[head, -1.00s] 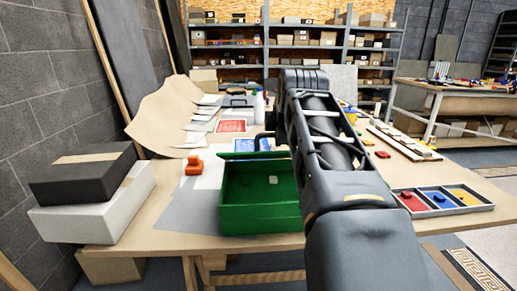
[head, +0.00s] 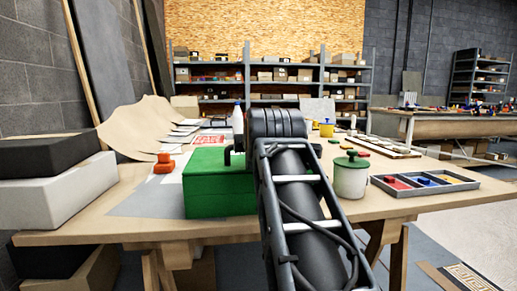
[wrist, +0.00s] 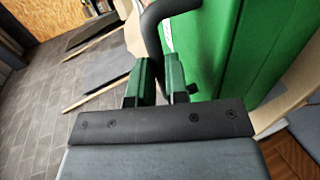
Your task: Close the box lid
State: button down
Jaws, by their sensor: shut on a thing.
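The green box (head: 218,197) stands on the wooden table in the head view. Its green lid (head: 207,160) lies across the top, and the inside no longer shows. I cannot tell whether the lid sits fully flush, because my arm hides its right part. My gripper (wrist: 161,84) shows in the wrist view with two green-padded fingers, shut on the black curved handle (wrist: 154,28) beside a large green surface (wrist: 270,45) of the box. In the head view my arm covers most of the gripper.
A white jar with a green lid (head: 350,175) stands right of my arm. A sectioned tray (head: 424,181) lies farther right. An orange object (head: 164,163) is left of the box. Dark and white boxes (head: 55,190) are stacked at the left edge.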

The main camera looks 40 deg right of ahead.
jog(key=shift+f, duration=0.55)
jog(key=c, duration=1.2)
grip_release()
jog(key=shift+s+r, duration=0.1)
jog(key=shift+o, duration=0.4)
jog(key=shift+r, duration=0.1)
